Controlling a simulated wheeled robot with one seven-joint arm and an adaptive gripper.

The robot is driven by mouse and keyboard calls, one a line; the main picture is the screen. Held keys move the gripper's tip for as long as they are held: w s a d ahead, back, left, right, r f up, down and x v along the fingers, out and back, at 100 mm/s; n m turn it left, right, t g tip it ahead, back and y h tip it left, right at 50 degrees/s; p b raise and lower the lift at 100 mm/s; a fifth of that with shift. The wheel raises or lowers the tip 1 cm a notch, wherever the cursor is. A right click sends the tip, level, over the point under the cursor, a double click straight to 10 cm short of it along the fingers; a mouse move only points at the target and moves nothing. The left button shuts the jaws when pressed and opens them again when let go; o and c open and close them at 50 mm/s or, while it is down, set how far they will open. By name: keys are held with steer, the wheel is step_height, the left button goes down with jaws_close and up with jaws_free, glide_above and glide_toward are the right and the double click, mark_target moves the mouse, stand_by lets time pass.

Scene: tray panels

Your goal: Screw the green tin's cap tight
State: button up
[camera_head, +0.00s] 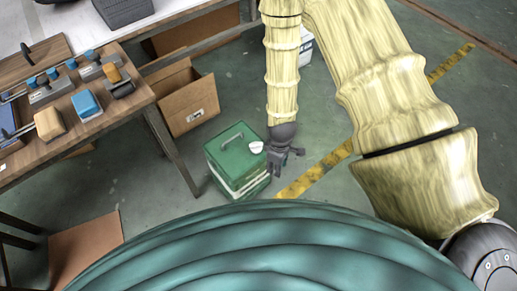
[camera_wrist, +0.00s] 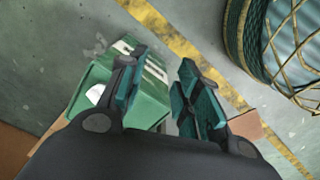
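The green tin (camera_head: 228,166) is a boxy green can with a handle on top and a white band low on its side. It stands upright on the floor right of the workbench. A white cap (camera_head: 256,147) sits at its top right corner; how tight it is I cannot tell. My gripper (camera_head: 286,162) hangs just right of the tin, fingers spread and empty. In the wrist view the tin (camera_wrist: 152,100) lies behind and left of the open fingers (camera_wrist: 163,58). A white spot, probably the cap (camera_wrist: 96,92), shows left of the left finger, not between the fingers.
The wooden workbench (camera_head: 140,97) at the left carries trays of tools and blocks. An open cardboard box (camera_head: 187,100) stands behind the tin. A cardboard sheet (camera_head: 85,245) leans at the lower left. The floor right of the tin is clear, with a yellow line (camera_head: 318,170).

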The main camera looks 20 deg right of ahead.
steer(key=w+a+n+b, duration=0.1)
steer(key=w+n+b, duration=0.4)
steer(key=w, duration=0.6)
step_height(320, 180, up, 2)
steer(key=n+b, duration=0.3)
steer(key=b, duration=0.1)
glide_above(258, 143)
step_height(258, 143, down, 10)
steer(key=shift+a+f+b, duration=0.1)
steer(key=shift+f+b, duration=0.1)
steer(key=shift+b, duration=0.6)
jaws_close()
